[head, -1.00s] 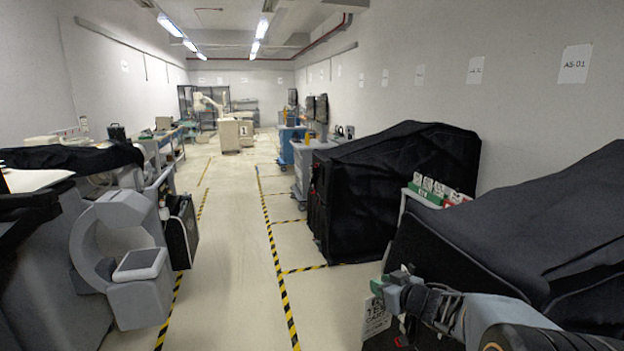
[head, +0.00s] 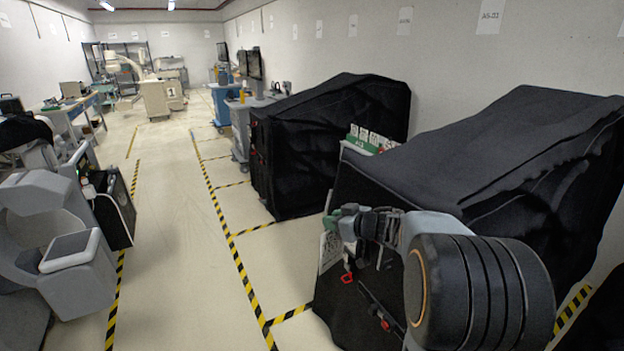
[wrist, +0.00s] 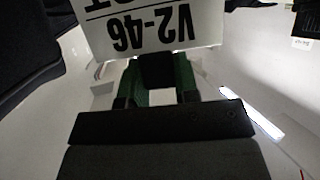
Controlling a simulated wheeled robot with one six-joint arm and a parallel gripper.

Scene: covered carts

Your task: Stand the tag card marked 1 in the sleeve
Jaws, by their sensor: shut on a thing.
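A white tag card (wrist: 150,28) is between my gripper's fingers in the wrist view. Its black print is upside down there and reads "V2-46" with part of another line; I cannot see a 1 on it. In the head view the card (head: 330,250) hangs below my gripper (head: 338,220), in front of the near covered cart. The gripper's green fingers (wrist: 157,85) are shut on the card at its edge. I cannot make out the sleeve in either view.
Two carts under black covers, a near one (head: 500,150) and a farther one (head: 325,135), stand along the right wall. Several cards with a green strip (head: 368,137) stand between them. Grey equipment (head: 75,260) is at left. The floor aisle (head: 180,220) with striped tape is clear.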

